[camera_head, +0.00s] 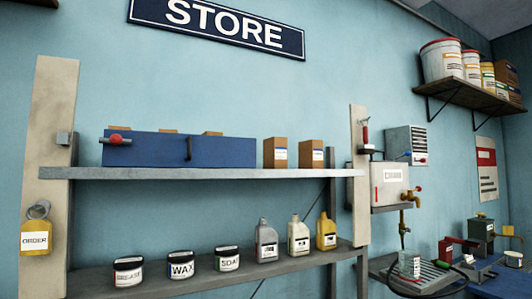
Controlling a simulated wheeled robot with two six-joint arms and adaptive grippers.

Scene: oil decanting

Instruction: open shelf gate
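A long blue panel (230,152), which looks like the shelf gate, stands upright along the left part of the upper shelf (215,173). It has a dark upright handle (189,149) near its middle. A bolt with a red knob (116,139) sits at its left end, near a grey bracket (64,138) on the left post. The tops of a few brown boxes (212,133) show behind the panel; the rest of them is hidden. Neither of my grippers is in view.
Two brown cartons (276,153) stand right of the panel. The lower shelf (200,280) holds jars (181,266) and bottles (299,238). A yellow ORDER tag (35,238) hangs on the left post (52,90). A tank with a tap (390,184) is at right.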

